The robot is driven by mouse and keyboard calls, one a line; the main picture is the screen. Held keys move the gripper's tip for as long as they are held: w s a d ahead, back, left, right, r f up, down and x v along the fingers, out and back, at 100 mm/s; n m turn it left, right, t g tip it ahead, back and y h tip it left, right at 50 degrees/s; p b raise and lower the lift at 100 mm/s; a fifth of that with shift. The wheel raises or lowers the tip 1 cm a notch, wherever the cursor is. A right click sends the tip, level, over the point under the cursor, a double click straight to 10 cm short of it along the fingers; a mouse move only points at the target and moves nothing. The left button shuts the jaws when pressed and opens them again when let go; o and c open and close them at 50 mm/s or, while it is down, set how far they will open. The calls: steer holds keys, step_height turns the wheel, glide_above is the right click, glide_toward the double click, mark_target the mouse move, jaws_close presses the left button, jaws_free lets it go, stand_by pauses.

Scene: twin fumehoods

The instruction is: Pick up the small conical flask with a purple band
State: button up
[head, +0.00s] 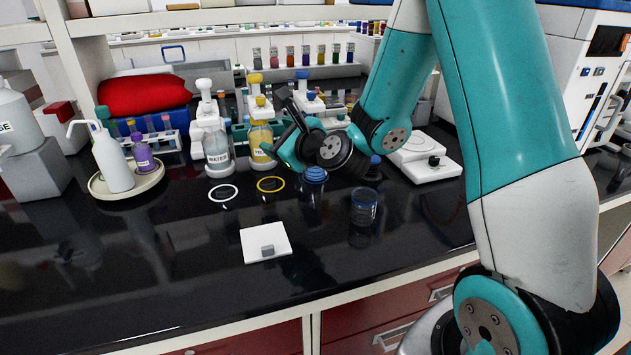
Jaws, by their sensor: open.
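I cannot make out a small conical flask with a purple band for certain. A small purple vessel with a pale label (143,158) stands on a round cream tray (104,194) at the left; its shape is too small to tell. My gripper (281,128) is open at the centre of the head view, over the bench and in front of the yellow-labelled bottle. It is well to the right of the purple vessel and apart from it. Nothing shows held in the jaws. My gripper and arm hide part of the bench behind them.
A white wash bottle (112,160) shares the tray. A water bottle (216,150) and a yellow-labelled bottle (260,140) stand behind two rings. A blue-rimmed beaker (364,207) and a white plate (278,237) are nearer the front. The front-left black bench (130,270) is clear.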

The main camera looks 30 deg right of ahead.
steer(key=d+f+m+t+h, duration=0.1)
steer(key=d+f+m+h, duration=0.1)
steer(key=d+m+h, duration=0.25)
steer(key=d+f+m+h, duration=0.3)
steer(key=d+m, duration=0.3)
steer(key=shift+y, duration=0.25)
steer(key=p+x, duration=0.2)
steer(key=p, duration=0.1)
steer(key=p+x, duration=0.2)
steer(key=p, duration=0.1)
steer(key=p+x, duration=0.3)
steer(key=shift+r, duration=0.3)
steer(key=shift+w+d+f, duration=0.1)
steer(key=shift+w+f, duration=0.1)
steer(key=shift+f, duration=0.05)
steer(key=shift+c, duration=0.5)
steer(key=c, duration=1.1)
jaws_close()
steer(key=shift+r+p, duration=0.1)
steer(key=shift+p, duration=0.25)
